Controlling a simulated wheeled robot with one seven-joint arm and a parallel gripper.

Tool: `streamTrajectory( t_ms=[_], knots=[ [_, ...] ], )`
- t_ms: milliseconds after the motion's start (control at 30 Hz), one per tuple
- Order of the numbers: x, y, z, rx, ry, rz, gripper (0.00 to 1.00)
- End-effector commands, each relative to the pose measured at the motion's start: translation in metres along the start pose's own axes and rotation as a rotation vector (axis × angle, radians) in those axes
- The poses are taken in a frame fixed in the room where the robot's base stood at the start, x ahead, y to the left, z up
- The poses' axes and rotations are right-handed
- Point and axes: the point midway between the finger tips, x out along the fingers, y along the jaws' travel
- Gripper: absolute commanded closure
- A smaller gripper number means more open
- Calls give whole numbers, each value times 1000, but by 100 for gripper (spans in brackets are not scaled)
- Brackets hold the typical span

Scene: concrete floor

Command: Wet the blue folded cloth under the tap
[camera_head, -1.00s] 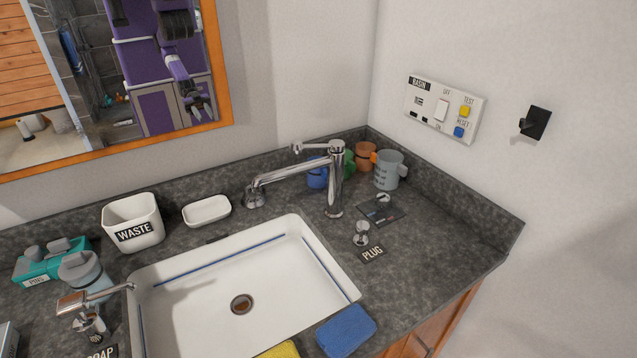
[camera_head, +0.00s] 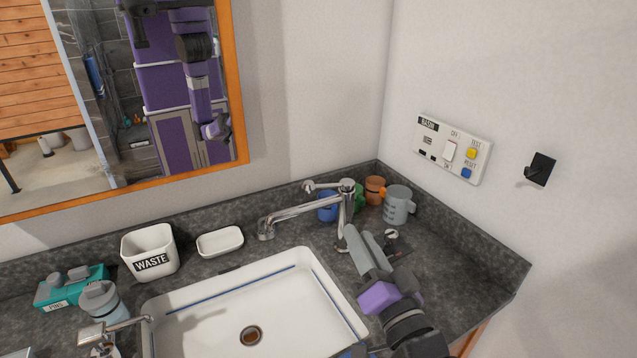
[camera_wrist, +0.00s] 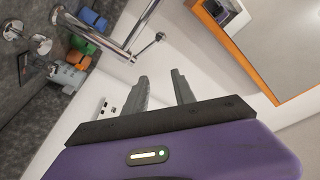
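The chrome tap (camera_head: 305,209) stands behind the sink (camera_head: 225,305), with its spout reaching left over the sink's back edge. It also shows at the top left of the wrist view (camera_wrist: 112,42). Only a sliver of the blue folded cloth (camera_head: 352,351) shows at the bottom edge of the head view; the rest is out of frame or behind my arm. My gripper (camera_head: 362,237) is raised over the counter's right side, in front of the tap's base. In the wrist view its two fingers (camera_wrist: 162,84) are apart with nothing between them.
A waste bin (camera_head: 149,252), a soap dish (camera_head: 220,242), a teal box (camera_head: 66,288) and a soap dispenser (camera_head: 103,332) line the left. Several mugs, including a grey one (camera_head: 397,206), stand behind the tap. Walls close off the back and right.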

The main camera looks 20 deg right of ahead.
Motion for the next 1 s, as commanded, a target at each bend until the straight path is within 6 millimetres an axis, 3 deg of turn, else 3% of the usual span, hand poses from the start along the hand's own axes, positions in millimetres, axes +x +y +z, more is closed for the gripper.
streamTrajectory(
  t_ms=[33, 200, 400, 500, 667, 833, 1000],
  knots=[
    [23, -9, -14, 63, 4, -6, 68],
    [79, -23, -37, 311, -37, 12, 68],
    [125, -31, -45, 628, -121, 91, 68],
    [131, -25, -29, 779, -172, 166, 68],
    [125, -6, 1, 972, -226, 295, 68],
    [122, -2, 8, 1074, -230, 345, 68],
    [136, 0, 12, 1085, -228, 345, 68]
  ],
)
